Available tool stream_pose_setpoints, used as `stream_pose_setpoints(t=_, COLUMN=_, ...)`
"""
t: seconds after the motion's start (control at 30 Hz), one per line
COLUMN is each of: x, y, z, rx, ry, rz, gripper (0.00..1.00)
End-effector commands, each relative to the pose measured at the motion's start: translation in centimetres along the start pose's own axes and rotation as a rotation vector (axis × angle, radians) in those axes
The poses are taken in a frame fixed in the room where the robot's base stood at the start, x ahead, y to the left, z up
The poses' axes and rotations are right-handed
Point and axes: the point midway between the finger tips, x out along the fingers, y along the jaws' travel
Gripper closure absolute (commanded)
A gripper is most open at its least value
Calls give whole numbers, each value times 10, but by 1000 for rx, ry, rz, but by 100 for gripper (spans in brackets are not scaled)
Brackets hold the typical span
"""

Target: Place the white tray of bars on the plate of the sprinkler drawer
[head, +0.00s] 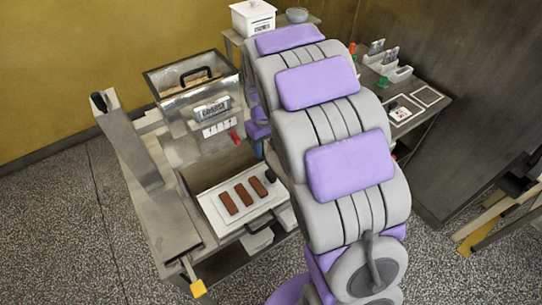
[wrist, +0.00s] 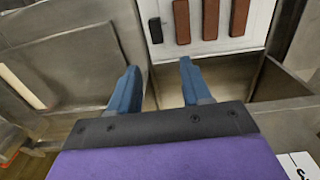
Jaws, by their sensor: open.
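The white tray (head: 262,208) carries three brown bars (head: 243,194) and a black knob (head: 270,175) at one end. It lies flat at the front of the machine, below the clear-sided hopper. I cannot tell whether the drawer's plate is under it. In the wrist view the tray (wrist: 258,25) is at the top, with the black knob (wrist: 155,30) left of the bars (wrist: 210,20). My gripper (wrist: 160,68) is open and empty, its two blue fingers apart and pointing towards the tray's near edge.
The hopper (head: 195,85) with a black handle stands behind the tray. A long grey rail (head: 145,175) runs along the left. A dark side table (head: 425,105) with small white cards and holders is at the right. A white box (head: 253,17) stands at the back.

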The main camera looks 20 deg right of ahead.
Motion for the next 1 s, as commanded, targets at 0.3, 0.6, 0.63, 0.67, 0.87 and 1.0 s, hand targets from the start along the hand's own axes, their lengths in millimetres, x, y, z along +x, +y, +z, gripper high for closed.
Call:
stream_pose_setpoints(t=0.3, x=-19, y=2, z=20, rx=24, ry=-9, rz=-8, gripper=52)
stream_pose_setpoints(t=0.6, x=-67, y=-28, z=114, rx=137, ry=-50, rz=-19, gripper=52)
stream_pose_setpoints(t=0.63, x=-70, y=-32, z=125, rx=148, ry=-57, rz=-21, gripper=52)
stream_pose_setpoints(t=0.67, x=-74, y=-36, z=135, rx=159, ry=-61, rz=-23, gripper=52)
stream_pose_setpoints(t=0.87, x=-90, y=-58, z=206, rx=225, ry=-92, rz=-36, gripper=52)
stream_pose_setpoints(t=1.0, x=-93, y=-74, z=256, rx=264, ry=-119, rz=-45, gripper=52)
